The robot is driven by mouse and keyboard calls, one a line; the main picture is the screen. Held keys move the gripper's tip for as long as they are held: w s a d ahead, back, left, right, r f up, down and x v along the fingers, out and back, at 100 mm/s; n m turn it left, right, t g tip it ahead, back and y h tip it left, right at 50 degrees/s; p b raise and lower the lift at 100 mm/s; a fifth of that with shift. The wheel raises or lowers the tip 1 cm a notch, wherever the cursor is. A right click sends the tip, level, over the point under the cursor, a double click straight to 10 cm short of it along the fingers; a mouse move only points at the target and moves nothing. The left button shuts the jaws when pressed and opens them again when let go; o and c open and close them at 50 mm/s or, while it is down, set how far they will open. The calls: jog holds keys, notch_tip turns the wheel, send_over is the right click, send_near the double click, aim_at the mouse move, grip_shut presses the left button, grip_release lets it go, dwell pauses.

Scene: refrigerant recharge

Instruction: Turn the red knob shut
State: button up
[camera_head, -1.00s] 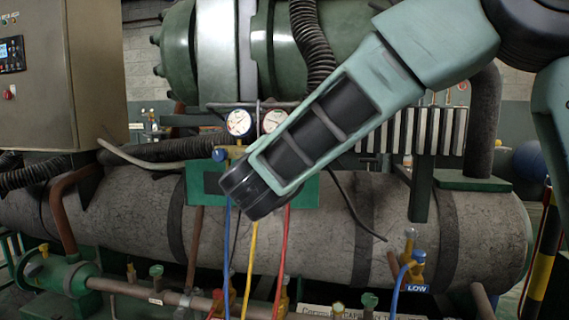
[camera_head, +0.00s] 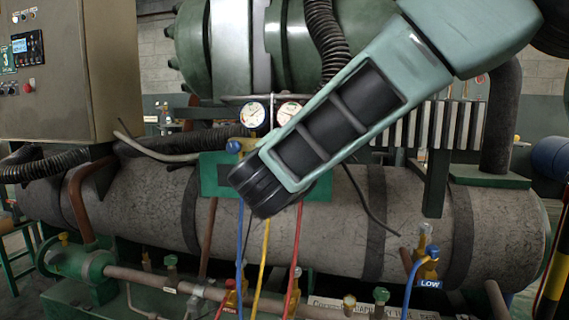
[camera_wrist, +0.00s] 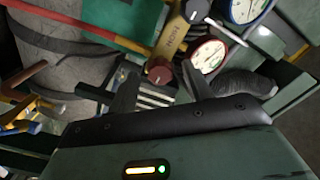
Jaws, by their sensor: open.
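The red knob (camera_wrist: 158,68) shows in the wrist view at the lower end of the brass manifold body (camera_wrist: 174,38). My gripper (camera_wrist: 159,80) is open, with one dark finger on each side of the knob in the picture. I cannot tell whether the fingers touch it or how deep it sits between them. In the head view my arm hides the red knob and my fingers. The blue knob (camera_head: 234,147) shows there on the manifold's left side.
Blue (camera_head: 240,250), yellow (camera_head: 262,260) and red (camera_head: 296,245) hoses hang below the manifold. A green plate (camera_head: 210,175) is behind it, before the large grey tank (camera_head: 330,225). A control cabinet (camera_head: 70,80) stands at the left.

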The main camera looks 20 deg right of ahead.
jog(key=v, duration=1.5)
jog(key=shift+s+p, duration=0.2)
jog(key=shift+p, duration=0.1)
jog(key=shift+a, duration=0.1)
jog(key=w+a+f+n+y, duration=0.2)
jog(key=a+f+n+y, duration=0.3)
jog(key=a+n+y, duration=0.6)
jog(key=s+a+f+n+g+y, duration=0.1)
jog(key=s+f+n+g+y, duration=0.4)
jog(key=s+f+g, duration=0.15)
jog(key=s+d+f+n+g+h, duration=0.6)
jog(key=s+d+f+n+g, duration=0.4)
jog(key=s+d, duration=0.45)
notch_tip(320, 180, up, 20)
jog(key=s+m+p, duration=0.1)
jog(key=m+p, duration=0.1)
jog(key=p, duration=1.9)
jog(key=shift+t, duration=0.45)
jog(key=shift+f, duration=0.1)
